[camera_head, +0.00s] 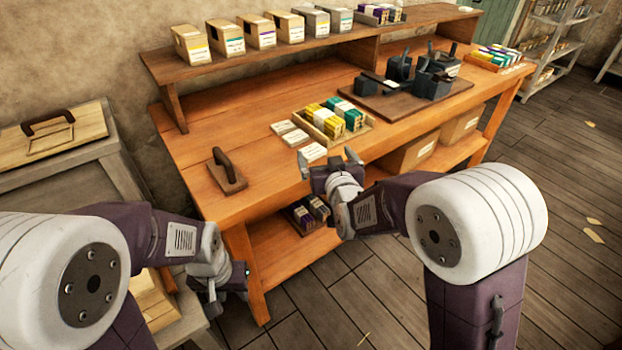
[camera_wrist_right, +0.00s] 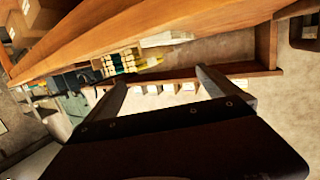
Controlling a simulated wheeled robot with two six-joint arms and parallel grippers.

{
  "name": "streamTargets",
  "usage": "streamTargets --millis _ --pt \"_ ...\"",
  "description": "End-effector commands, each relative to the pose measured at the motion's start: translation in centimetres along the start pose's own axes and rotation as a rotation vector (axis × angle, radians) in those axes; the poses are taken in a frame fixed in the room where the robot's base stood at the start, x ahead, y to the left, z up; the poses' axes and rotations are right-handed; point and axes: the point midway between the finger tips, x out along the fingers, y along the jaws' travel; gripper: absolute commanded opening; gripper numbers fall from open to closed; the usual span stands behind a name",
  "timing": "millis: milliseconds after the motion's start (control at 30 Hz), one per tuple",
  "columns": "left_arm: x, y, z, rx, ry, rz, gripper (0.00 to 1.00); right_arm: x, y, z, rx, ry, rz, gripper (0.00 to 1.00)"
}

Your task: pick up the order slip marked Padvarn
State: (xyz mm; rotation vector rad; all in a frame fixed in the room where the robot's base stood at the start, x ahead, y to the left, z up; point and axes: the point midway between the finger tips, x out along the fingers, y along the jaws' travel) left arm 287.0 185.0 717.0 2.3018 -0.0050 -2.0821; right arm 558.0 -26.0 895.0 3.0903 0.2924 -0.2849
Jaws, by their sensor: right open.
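Three pale order slips or slip stacks lie in a row on the wooden workbench: a far one (camera_head: 282,127), a middle one (camera_head: 295,137) and a near one (camera_head: 313,152). Their print is too small to read, so I cannot tell which is marked Padvarn. Pale slips also show in the right wrist view (camera_wrist_right: 166,39). My right gripper (camera_head: 328,160) is open and appears empty at the bench's front edge, close to the near slip. My left gripper (camera_head: 228,285) hangs low at the left, in front of the bench; its jaws are not clear.
A tray (camera_head: 325,136) of yellow and green packets stands right of the slips. A dark-handled wooden block (camera_head: 227,171) stands left of them. Dark press parts (camera_head: 432,84) sit on a board further right. Boxes (camera_head: 226,38) line the raised shelf. Bare bench lies behind the slips.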

Motion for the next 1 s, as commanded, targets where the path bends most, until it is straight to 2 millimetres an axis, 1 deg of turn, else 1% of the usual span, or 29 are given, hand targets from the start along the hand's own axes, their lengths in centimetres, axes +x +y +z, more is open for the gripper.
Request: streamTargets --millis 33,100,267,300,500,700,767,833,900,1000 --pt "2.4 0.0 0.2 0.000 0.000 0.000 0.36 0.4 -1.0 2.9 -0.005 -0.010 -0.019 1.00" --pt "2.9 -0.1 0.3 0.000 0.000 0.000 0.36 0.5 -1.9 3.7 -0.010 -0.017 -0.037 1.00" --pt "2.6 0.0 0.2 0.000 0.001 0.000 0.36 0.4 -2.4 3.5 -0.012 -0.018 -0.046 1.00" --pt "2.6 0.0 0.2 0.000 0.001 0.000 0.36 0.6 -2.4 3.5 -0.012 -0.018 -0.045 1.00" --pt "3.1 -0.1 0.3 0.000 0.001 0.000 0.36 3.6 -2.4 3.7 -0.012 -0.019 -0.045 1.00" --pt "3.3 -0.1 0.3 0.000 0.001 0.000 0.36 4.6 -2.3 3.7 -0.012 -0.019 -0.044 1.00" --pt "3.7 -0.1 0.3 0.000 0.001 0.000 0.36 5.5 -2.1 4.0 -0.012 -0.021 -0.043 1.00" --pt "4.1 -0.1 0.4 0.000 0.001 0.000 0.36 6.9 -1.8 4.2 -0.013 -0.020 -0.043 1.00" --pt "4.2 -0.1 0.4 0.000 0.001 0.000 0.36 8.1 -1.8 4.2 -0.012 -0.019 -0.044 1.00" --pt "4.2 -0.1 0.4 0.000 0.001 0.000 0.36 9.2 -1.9 4.1 -0.012 -0.019 -0.044 1.00"
